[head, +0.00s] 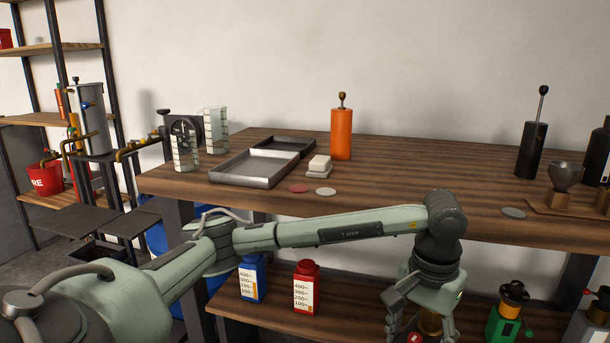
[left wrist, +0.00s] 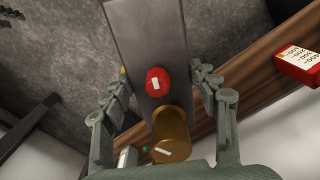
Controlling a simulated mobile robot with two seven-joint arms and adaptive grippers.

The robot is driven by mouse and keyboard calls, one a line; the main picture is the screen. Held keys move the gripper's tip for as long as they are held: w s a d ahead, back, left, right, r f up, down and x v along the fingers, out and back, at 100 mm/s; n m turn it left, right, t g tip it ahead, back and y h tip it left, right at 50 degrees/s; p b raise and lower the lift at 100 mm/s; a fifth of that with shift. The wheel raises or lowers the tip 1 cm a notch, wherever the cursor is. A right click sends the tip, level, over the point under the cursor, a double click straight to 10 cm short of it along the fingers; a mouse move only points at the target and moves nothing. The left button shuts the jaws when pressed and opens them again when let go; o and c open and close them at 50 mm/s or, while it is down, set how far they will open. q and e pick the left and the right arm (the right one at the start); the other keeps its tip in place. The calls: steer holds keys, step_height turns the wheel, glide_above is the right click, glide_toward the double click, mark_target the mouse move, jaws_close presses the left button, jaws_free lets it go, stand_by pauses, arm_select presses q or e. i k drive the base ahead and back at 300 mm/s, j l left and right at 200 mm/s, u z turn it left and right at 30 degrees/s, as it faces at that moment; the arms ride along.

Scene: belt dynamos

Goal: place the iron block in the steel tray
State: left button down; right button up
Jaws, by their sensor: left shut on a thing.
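The steel tray (head: 244,181) is a shallow, light grey metal tray on the left part of the wooden tabletop and looks empty. My left gripper (head: 424,325) points down in front of the table's front edge, below the tabletop level. My right gripper is not visible.
A darker tray (head: 292,141) stands behind the steel tray. White blocks (head: 319,165), an orange cylinder (head: 341,132) and flat discs (head: 326,190) stand or lie to its right. Blue (head: 252,278) and red (head: 306,288) bottles stand on the lower shelf. The tabletop's middle right is clear.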

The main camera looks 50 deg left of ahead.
mark_target(258, 170)
steer(key=k+j, duration=0.1)
steer(key=j, duration=0.25)
steer(key=k+j+z, duration=0.1)
steer(key=j, duration=0.25)
steer(key=k+j, duration=0.1)
steer(key=j, duration=0.25)
steer(key=k+j+z, duration=0.1)
steer(key=j, duration=0.25)
steer(key=k+j, duration=0.1)
steer(key=j, duration=0.25)
